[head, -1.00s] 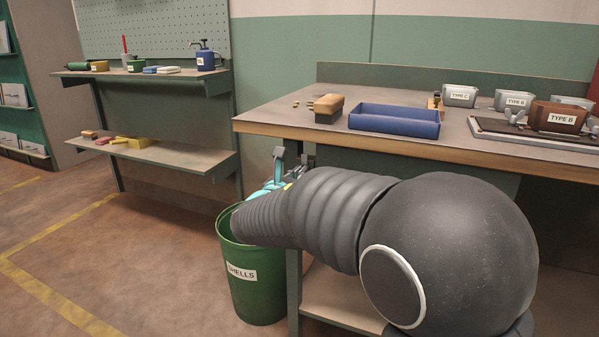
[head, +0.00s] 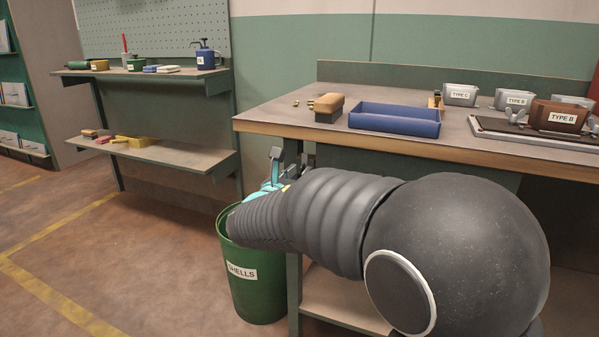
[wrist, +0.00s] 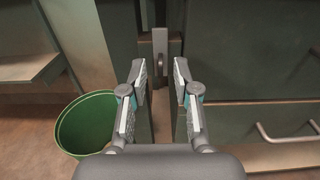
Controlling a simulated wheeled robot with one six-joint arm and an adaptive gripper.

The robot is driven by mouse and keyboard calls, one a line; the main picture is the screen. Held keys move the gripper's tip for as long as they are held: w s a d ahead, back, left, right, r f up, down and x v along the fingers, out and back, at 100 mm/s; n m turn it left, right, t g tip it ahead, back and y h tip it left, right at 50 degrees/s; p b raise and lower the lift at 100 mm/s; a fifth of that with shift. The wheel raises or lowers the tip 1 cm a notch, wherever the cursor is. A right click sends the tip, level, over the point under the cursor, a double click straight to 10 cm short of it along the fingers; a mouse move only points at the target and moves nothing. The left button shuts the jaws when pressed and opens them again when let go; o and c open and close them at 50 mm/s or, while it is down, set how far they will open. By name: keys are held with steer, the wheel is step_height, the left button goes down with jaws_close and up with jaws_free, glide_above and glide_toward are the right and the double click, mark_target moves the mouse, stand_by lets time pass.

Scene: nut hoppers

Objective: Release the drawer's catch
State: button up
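In the wrist view, a small grey metal catch (wrist: 160,46) is mounted upright on the dark bench front, straight ahead of my gripper (wrist: 160,74). The two fingers stand apart, one to each side of the catch's line, with nothing between them. The catch looks a little beyond the fingertips; contact does not show. A pale bar handle (wrist: 286,134) is at the lower right on the bench front. In the head view, my gripper (head: 292,160) is below the bench's left front corner, largely hidden by my arm. The catch cannot be made out there.
A green bin (head: 258,290) labelled SHELLS stands below my gripper, and left of it in the wrist view (wrist: 80,124). The workbench (head: 275,120) carries a blue tray (head: 395,128), a brush (head: 327,108) and labelled hoppers (head: 461,95). Open floor lies left.

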steer(key=v, duration=1)
steer(key=shift+s, duration=0.35)
steer(key=shift+a+r, duration=0.1)
steer(key=s+d+f+m+g+y, duration=0.1)
steer(key=s+d+f+m+g, duration=1.15)
steer(key=m, duration=0.45)
steer(key=s+d+r+m+y+p, duration=0.1)
steer(key=s+d+r+m+y, duration=0.1)
steer(key=s+d+m, duration=0.3)
steer(key=s+d+r+m+t+y+p, duration=0.1)
steer(key=s+d+m+y, duration=0.2)
steer(key=s+d+m, duration=0.2)
steer(key=s+m, duration=0.3)
steer(key=m, duration=0.2)
steer(key=shift+s+d+r, duration=0.25)
steer(key=shift+s+r, duration=0.15)
